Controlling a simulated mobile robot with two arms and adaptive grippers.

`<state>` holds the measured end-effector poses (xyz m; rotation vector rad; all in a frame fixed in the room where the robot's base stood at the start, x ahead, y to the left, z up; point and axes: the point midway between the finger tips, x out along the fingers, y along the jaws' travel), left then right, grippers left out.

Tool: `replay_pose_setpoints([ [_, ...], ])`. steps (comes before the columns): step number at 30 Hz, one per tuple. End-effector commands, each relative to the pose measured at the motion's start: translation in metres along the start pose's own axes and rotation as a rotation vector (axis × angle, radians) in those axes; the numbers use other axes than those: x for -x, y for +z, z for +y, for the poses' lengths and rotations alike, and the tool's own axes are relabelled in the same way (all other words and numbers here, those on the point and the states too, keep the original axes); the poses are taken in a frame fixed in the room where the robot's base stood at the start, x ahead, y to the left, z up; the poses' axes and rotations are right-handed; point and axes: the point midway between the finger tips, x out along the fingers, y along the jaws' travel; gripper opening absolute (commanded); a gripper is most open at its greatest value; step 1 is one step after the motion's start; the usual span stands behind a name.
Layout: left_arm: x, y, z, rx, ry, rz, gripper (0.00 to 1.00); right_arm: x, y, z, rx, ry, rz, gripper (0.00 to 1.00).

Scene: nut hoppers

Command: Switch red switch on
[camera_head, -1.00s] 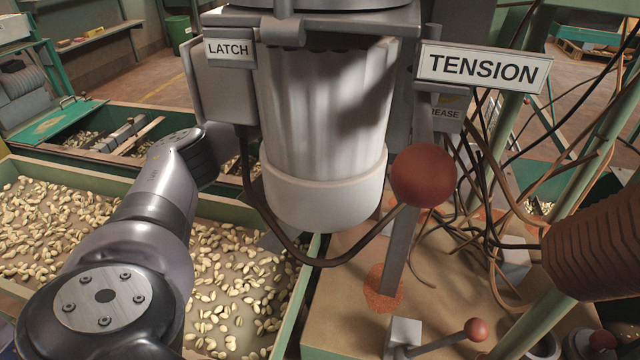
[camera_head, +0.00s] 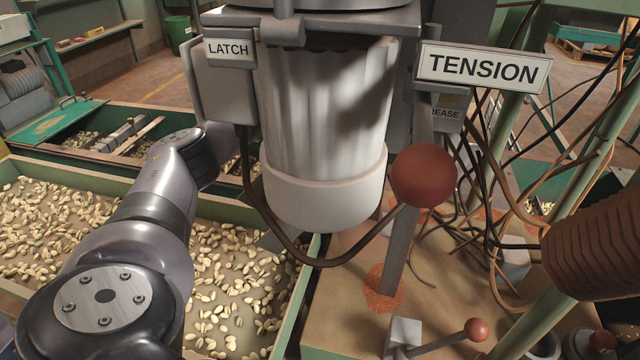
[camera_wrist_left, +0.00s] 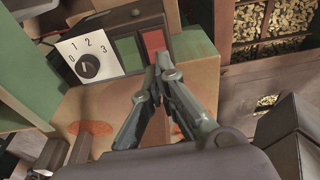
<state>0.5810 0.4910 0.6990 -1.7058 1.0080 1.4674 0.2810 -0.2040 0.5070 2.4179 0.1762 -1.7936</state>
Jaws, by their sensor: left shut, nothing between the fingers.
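The red switch (camera_wrist_left: 155,41) shows in the left wrist view as a red rectangle on a dark control panel, with a green rectangle (camera_wrist_left: 127,53) to its left. My left gripper (camera_wrist_left: 161,62) is shut and empty. Its fingertips overlap the lower edge of the red switch in the picture; I cannot tell whether they touch it. In the head view my left arm (camera_head: 165,190) comes in from the left, and its gripper is hidden behind the hanging machine. The red switch does not show there. My right gripper is in neither view.
A dial (camera_wrist_left: 88,66) numbered 0 to 3 is left of the switch. In the head view, a white ribbed cylinder (camera_head: 325,120) and a red-knobbed lever (camera_head: 424,176) stand in front. A nut tray (camera_head: 25,175) lies under my arm. Loose cables (camera_head: 500,190) hang right.

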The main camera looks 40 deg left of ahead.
Motion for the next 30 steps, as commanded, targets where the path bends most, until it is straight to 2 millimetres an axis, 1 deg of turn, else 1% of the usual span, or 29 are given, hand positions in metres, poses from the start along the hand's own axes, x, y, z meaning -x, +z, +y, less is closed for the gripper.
replay_pose_setpoints([
  [8, -0.003, 0.001, 0.0, 0.0, 0.0, 0.0, 0.0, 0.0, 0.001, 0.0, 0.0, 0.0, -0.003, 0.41],
  [24, -0.011, 0.002, 0.0, 0.0, 0.0, 0.0, 0.0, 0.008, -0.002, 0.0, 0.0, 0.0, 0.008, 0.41],
  [30, -0.014, 0.002, 0.0, 0.0, 0.0, 0.0, 0.0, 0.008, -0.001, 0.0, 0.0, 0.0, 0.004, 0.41],
])
